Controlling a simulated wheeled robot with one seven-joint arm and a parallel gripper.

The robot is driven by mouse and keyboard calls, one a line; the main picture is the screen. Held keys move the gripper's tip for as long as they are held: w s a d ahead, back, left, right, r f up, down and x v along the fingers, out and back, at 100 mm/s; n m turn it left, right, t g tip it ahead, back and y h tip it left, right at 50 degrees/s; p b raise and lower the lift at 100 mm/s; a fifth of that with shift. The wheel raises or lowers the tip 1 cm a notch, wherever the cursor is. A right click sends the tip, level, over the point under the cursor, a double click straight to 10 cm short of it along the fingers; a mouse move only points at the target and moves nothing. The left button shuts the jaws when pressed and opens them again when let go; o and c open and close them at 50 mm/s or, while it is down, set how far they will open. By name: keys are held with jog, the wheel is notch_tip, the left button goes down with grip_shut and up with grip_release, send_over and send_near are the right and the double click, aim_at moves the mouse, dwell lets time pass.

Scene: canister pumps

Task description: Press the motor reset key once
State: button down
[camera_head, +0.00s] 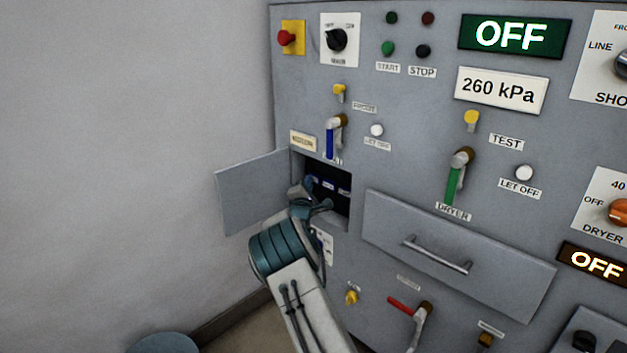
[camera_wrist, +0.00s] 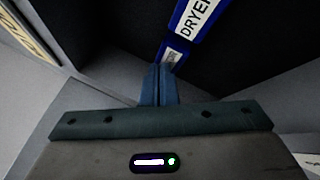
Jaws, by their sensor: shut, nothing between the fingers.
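In the wrist view one blue key reads DRYER (camera_wrist: 192,20). My gripper (camera_head: 313,184) reaches into the compartment. In the wrist view its fingers (camera_wrist: 158,72) are together and empty, with their tips right at the lower key. I cannot tell whether they touch it.
The compartment's door (camera_head: 250,190) stands swung open to the left. A blue-handled valve (camera_head: 331,140) hangs just above the opening. A drawer with a metal handle (camera_head: 437,255) lies to the right. The left wall (camera_head: 130,150) is bare.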

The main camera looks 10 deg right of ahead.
jog(key=shift+s+a, duration=0.35)
jog(key=shift+a, duration=0.15)
jog(key=shift+s+a, duration=0.7)
jog(key=shift+a, duration=0.35)
jog(key=shift+s+a, duration=0.7)
jog(key=shift+a, duration=0.35)
